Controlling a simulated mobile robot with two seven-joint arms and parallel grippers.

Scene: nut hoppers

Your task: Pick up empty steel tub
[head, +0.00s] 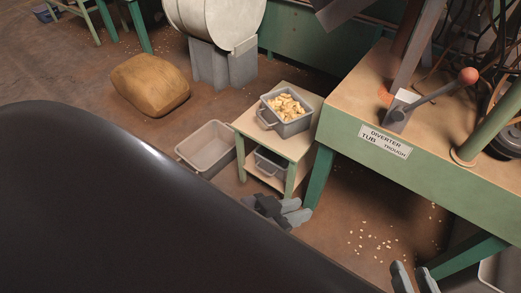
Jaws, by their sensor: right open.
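A grey steel tub (258,167) sits on the lower shelf of the small stand (293,146); little of its inside shows, so I cannot tell whether it is empty. A similar tub (291,128) on the stand's top is full of pale nut pieces. A larger grey bin (222,131) on the floor left of the stand looks empty. My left gripper (297,212) is low in front of the stand, apart from the shelf tub; its finger gap is unclear. My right gripper (414,277) is open and empty at the bottom edge.
A green-edged bench (436,158) with a lever and a "DIVERTER TUB TROUGH" label stands right of the stand. A brown sack (150,84) lies at the back left. Nut bits litter the floor (372,243) below the bench. My dark body covers the lower left.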

